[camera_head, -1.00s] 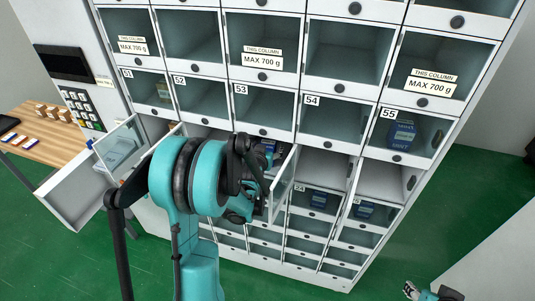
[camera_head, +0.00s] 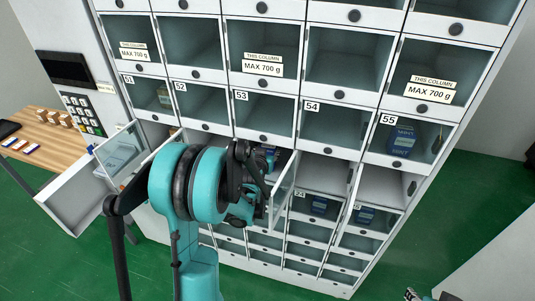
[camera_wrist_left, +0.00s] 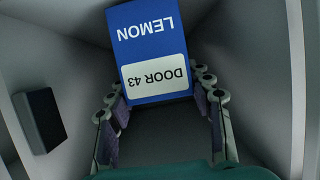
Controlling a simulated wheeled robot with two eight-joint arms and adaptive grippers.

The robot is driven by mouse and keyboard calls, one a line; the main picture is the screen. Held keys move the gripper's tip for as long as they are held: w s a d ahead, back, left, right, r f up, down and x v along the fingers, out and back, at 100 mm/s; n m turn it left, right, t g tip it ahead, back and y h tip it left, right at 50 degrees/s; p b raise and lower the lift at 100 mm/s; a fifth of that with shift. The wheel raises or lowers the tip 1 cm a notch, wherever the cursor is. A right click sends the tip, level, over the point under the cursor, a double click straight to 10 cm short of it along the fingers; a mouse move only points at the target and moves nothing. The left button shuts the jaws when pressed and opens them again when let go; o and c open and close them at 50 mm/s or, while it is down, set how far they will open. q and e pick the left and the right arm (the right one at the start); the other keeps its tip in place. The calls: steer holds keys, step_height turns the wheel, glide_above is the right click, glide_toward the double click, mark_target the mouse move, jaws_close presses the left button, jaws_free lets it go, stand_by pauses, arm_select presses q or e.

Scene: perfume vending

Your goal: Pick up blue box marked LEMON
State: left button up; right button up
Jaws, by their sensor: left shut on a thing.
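The blue box marked LEMON (camera_wrist_left: 150,35) has a white label reading DOOR 43. It shows upside down in the left wrist view, inside a grey-walled compartment. My left gripper (camera_wrist_left: 160,88) has a finger on each side of the box's near end and is shut on it. In the head view my left gripper (camera_head: 248,195) is at an open compartment below door 53, mostly hidden by its own arm. A small blue patch shows there, too covered to identify surely. Only a small piece of my right gripper (camera_head: 412,294) shows at the bottom edge.
An open door (camera_head: 283,187) stands close to the right of my left gripper. A blue MINT box (camera_head: 403,140) sits behind door 55. A wooden table (camera_head: 45,148) is at far left.

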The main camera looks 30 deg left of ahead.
arm_select(q)
steer(key=r, duration=0.1)
steer(key=s+r, duration=0.1)
steer(key=r, duration=0.1)
steer(key=shift+d, duration=0.15)
steer(key=s+d, duration=0.2)
steer(key=s, duration=0.6)
steer(key=s+d, duration=0.3)
steer(key=s, duration=0.5)
steer(key=shift+d+p, duration=0.15)
steer(key=shift+p, duration=0.2)
steer(key=shift+f, duration=0.1)
